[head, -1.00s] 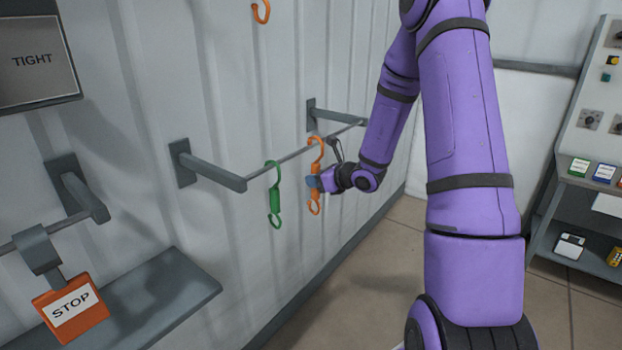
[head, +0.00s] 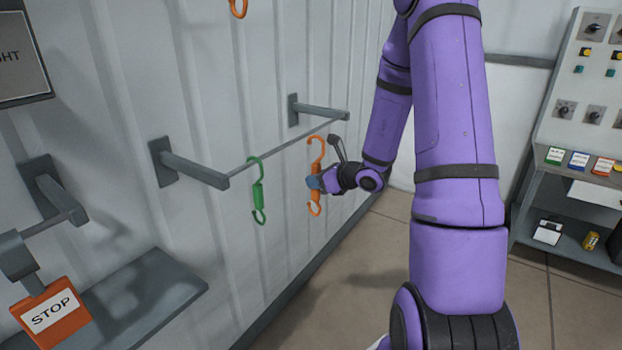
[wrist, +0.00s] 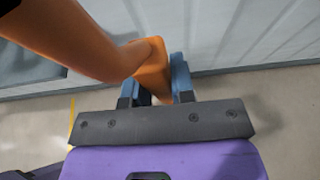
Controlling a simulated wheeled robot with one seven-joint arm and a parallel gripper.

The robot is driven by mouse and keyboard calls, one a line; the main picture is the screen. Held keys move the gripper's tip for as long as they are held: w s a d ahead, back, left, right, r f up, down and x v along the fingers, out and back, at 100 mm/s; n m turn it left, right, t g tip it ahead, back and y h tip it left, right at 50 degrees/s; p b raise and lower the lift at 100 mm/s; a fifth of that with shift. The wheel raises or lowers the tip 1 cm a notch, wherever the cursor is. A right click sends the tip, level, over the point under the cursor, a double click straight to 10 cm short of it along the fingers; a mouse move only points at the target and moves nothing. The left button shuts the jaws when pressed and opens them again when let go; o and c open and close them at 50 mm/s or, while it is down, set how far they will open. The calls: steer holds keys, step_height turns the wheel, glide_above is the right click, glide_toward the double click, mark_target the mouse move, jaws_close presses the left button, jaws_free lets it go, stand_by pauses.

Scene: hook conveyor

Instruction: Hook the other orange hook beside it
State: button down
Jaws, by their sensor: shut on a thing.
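An orange hook (head: 316,150) is upright in my gripper (head: 313,183), which is shut on its middle. Its top curve appears close to the grey rail (head: 285,148), at or just below it; I cannot tell whether they touch. A green hook (head: 258,192) hangs from the rail to the left, apart from the orange one. In the wrist view the orange body (wrist: 152,68) sits between my blue fingers, and its near part looms large at upper left. Another orange hook (head: 238,8) shows at the top edge, mostly cut off.
The rail is held off the ribbed wall by two grey brackets (head: 195,170). At lower left are a grey shelf (head: 150,300) and an orange STOP tag (head: 52,312). A control panel (head: 590,90) stands at right. Rail is bare right of the orange hook.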

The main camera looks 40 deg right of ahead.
steer(key=shift+s+d, duration=0.25)
steer(key=shift+s, duration=0.45)
steer(key=shift+s+d, duration=0.25)
steer(key=shift+s, duration=0.5)
steer(key=shift+s+d, duration=0.25)
steer(key=shift+s, duration=0.45)
